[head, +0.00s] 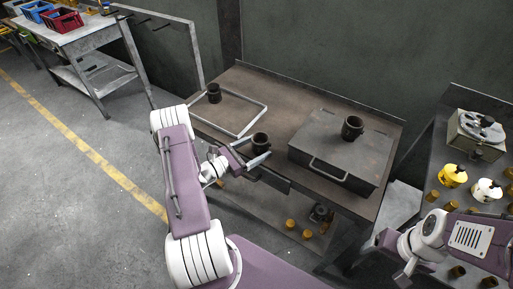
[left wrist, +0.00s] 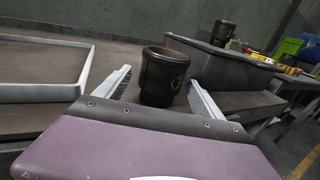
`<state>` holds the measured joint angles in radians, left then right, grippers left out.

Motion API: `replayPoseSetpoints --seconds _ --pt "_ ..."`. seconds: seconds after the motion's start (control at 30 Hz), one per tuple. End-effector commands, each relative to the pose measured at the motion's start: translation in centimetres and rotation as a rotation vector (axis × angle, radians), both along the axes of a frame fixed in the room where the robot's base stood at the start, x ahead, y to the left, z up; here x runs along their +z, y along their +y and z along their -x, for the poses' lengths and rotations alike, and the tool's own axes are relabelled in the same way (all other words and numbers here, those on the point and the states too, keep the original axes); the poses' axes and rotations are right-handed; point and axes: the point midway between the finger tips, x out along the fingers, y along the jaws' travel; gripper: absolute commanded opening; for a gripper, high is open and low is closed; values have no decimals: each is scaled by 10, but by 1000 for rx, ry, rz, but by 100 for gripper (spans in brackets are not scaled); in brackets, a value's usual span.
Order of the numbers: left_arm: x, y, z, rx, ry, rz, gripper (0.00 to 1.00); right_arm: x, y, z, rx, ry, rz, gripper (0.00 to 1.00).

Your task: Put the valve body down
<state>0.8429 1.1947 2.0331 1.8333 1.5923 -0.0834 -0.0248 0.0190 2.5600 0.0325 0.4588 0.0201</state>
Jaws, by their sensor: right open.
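A dark, cup-shaped valve body (head: 260,142) stands upright near the table's front edge, between the fingers of my left gripper (head: 256,153). In the left wrist view this valve body (left wrist: 163,75) sits between the two spread fingers (left wrist: 160,92), with narrow gaps visible beside it. A similar dark body (head: 214,93) stands at the back left corner of a light frame. Another (head: 352,127) stands on a flat metal case and also shows in the left wrist view (left wrist: 222,33). My right gripper (head: 392,258) is open and empty, right of the table.
The light rectangular frame (head: 263,116) lies on the table's left part. The metal case (head: 330,148) with a front handle fills the right part. A lower shelf holds small brass pieces (head: 291,224). A right-hand bench carries yellow (head: 453,175) and white parts.

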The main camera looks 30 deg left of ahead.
Motion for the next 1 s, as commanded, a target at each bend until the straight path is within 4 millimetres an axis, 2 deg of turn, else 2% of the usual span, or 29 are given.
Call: replayPoseSetpoints --seconds 0.23,0.37,0.6,0.7,0.83,1.0 --pt "3 3 4 3 0 0 79 3 0 0 0 0 0 82" --pt "3 16 26 8 0 0 79 2 0 0 0 0 0 82" --pt "3 42 80 8 0 -1 79 0 0 0 0 0 0 82" --pt "3 50 95 5 0 -1 79 -1 0 0 0 0 0 82" --pt "3 53 106 1 0 -1 79 -1 0 0 0 0 0 82" --pt "4 49 107 -22 4 -9 79 -1 0 0 0 0 0 82"
